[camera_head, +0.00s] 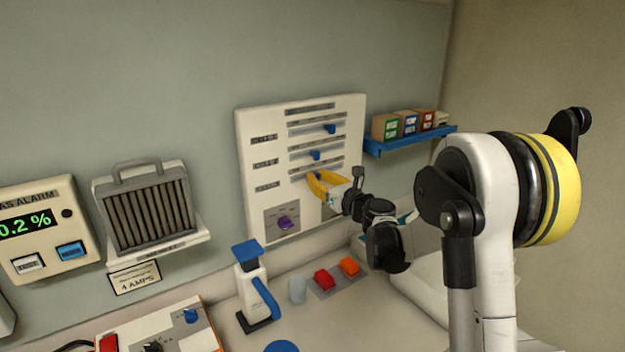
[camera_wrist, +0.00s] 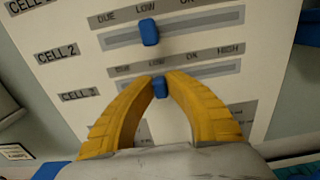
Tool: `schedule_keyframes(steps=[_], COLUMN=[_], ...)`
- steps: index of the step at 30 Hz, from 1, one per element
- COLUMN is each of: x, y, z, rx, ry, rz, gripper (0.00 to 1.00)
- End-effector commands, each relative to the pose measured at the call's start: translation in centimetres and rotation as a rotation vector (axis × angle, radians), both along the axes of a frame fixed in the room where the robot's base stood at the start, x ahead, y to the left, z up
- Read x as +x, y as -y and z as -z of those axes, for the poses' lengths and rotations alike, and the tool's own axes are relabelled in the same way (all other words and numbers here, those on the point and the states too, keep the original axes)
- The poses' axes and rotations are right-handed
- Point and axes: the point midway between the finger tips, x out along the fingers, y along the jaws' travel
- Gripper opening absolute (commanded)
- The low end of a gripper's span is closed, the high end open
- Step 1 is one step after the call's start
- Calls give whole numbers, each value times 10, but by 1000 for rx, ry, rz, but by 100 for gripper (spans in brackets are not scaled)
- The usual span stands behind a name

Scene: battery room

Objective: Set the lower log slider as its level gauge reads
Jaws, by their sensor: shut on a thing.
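The white log panel (camera_head: 257,155) on the wall carries several horizontal sliders with blue knobs. The lower slider's blue knob (camera_wrist: 160,87) sits between my gripper's yellow fingertips (camera_wrist: 159,82), about under the word LOW on a scale reading DUE, LOW, OK, HIGH. My gripper (camera_head: 322,178) is shut on this knob; its fingers hide part of the lower track. The middle slider's knob (camera_wrist: 149,32) also stands about under LOW; it shows in the head view too (camera_head: 315,155). The top knob (camera_head: 330,129) is further right. I cannot make out a level gauge reading.
A purple dial (camera_head: 285,222) is below the sliders. A blue shelf (camera_head: 410,140) with small boxes is right of the panel. Below stand a white and blue device (camera_head: 250,285), a pale cup (camera_head: 297,289) and red and orange blocks (camera_head: 324,279). A gas alarm (camera_head: 40,230) hangs at left.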

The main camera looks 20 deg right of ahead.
Motion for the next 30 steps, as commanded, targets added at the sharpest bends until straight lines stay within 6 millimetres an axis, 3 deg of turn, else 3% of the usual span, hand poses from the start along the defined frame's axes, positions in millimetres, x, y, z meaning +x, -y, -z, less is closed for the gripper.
schedule_keyframes(steps=[1,2,3,4,16,30], x=[0,0,0,0,-8,-98], y=[0,-1,-1,-1,3,32], z=[-1,-1,-1,-1,0,-1], rx=[0,0,0,0,0,0], ry=[0,0,0,0,0,0], rz=[-1,-1,-1,-1,1,2], gripper=[0,23,36,38,38,38])
